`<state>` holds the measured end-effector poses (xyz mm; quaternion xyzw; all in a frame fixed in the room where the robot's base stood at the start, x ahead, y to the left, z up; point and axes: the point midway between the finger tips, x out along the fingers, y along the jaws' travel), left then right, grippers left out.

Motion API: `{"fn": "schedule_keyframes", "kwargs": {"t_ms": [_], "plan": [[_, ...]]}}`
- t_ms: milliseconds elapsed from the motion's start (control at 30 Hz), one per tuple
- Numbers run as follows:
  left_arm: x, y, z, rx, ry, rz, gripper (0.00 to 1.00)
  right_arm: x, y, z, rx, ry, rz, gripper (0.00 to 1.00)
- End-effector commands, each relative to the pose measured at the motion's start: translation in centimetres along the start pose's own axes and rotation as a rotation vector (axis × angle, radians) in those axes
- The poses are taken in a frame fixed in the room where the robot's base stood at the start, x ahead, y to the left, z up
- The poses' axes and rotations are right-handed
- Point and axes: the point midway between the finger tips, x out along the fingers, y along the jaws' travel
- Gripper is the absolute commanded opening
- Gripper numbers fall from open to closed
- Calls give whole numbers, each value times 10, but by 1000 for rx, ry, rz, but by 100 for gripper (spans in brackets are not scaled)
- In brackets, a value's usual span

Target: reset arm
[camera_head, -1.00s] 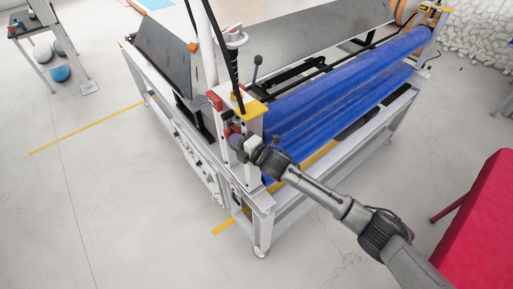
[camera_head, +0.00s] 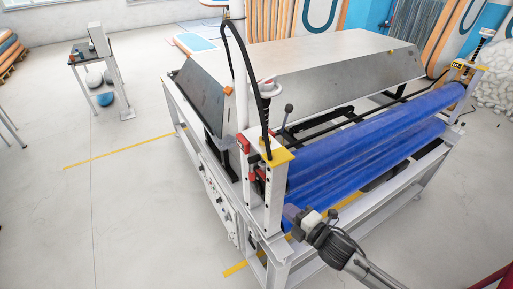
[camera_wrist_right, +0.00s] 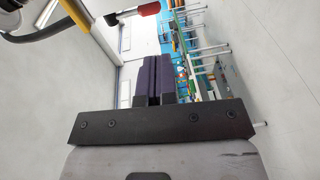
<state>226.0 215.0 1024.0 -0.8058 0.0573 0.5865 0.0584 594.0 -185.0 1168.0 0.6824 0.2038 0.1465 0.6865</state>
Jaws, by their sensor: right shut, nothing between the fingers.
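My right gripper (camera_head: 292,213) shows in the head view at the lower middle, with my arm coming in from the lower right. It is beside the near corner post (camera_head: 273,200) of the roller machine, in front of the blue roll (camera_head: 350,140). Whether it touches the machine cannot be told. In the right wrist view its two dark purple fingers (camera_wrist_right: 154,78) are pressed together with nothing between them. My left gripper is in neither view.
The machine's white frame (camera_head: 395,187) fills the middle of the head view. A red-and-black part (camera_wrist_right: 130,14) shows at the top of the wrist view. A small table (camera_head: 88,58) stands at the back left. The floor (camera_head: 130,210) on the left is clear.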

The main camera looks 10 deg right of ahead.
Motion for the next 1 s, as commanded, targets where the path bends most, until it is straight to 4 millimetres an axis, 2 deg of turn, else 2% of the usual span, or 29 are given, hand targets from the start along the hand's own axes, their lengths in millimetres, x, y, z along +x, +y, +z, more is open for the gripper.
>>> {"fn": "schedule_keyframes", "kwargs": {"t_ms": [167,300,367,467,567,667,767,867,1000], "plan": [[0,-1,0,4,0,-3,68,-1,-8,7,129,-43,-44,0],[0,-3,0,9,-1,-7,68,-8,-32,28,330,-231,-187,0],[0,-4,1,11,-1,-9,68,-15,-35,31,411,-315,-231,0],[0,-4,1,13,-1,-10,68,-28,-25,38,525,-445,-255,0],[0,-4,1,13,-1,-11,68,-40,-7,39,629,-545,-245,0],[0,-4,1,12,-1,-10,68,-53,12,34,735,-623,-221,0],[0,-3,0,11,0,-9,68,-71,18,22,853,-695,-218,0],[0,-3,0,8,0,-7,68,-98,12,4,990,-767,-232,0],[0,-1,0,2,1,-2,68,-137,-8,-21,1132,-835,-279,0]]}}
